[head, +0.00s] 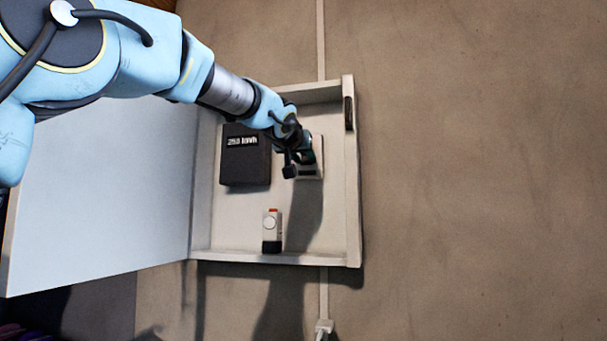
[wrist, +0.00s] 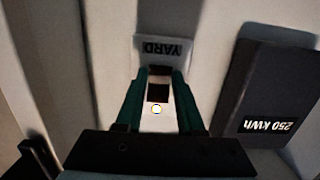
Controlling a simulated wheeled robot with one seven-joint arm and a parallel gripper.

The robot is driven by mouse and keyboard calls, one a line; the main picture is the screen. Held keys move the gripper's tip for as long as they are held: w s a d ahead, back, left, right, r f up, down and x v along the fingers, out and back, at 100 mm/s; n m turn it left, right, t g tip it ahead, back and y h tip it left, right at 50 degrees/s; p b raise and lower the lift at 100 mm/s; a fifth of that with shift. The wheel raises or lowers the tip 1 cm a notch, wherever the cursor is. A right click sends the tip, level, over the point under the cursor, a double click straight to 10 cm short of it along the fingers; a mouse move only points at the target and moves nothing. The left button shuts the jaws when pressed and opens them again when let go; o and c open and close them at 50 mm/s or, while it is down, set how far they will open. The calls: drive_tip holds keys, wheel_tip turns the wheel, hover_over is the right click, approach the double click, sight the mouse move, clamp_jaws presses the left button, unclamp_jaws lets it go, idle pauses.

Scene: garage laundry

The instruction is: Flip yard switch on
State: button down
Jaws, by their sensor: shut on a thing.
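The yard switch (head: 317,158) is a pale plate on the back wall of the open box in the head view, partly hidden by my gripper (head: 303,150). In the wrist view its label (wrist: 168,48) reads YARD upside down, and a dark switch part (wrist: 158,93) shows between the fingers. A small bright spot with a yellow rim lies close by. My gripper (wrist: 160,73) has green fingers on either side of the switch and is shut on it. Whether the lever is up or down cannot be told.
The box (head: 352,200) has raised walls around the switch. Its white door (head: 100,190) stands open to the left. A dark meter (head: 245,165) reading kWh sits left of the switch, and a small white device (head: 272,228) with an orange top sits below. The wall to the right is clear.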

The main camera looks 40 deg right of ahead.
idle(0.5)
drive_tip(key=c, duration=0.5)
unclamp_jaws()
drive_tip(key=b+v, duration=0.4)
drive_tip(key=v, duration=0.6)
drive_tip(key=shift+s+a+f, duration=0.1)
drive_tip(key=shift+s+a, duration=0.1)
drive_tip(key=shift+a, duration=0.15)
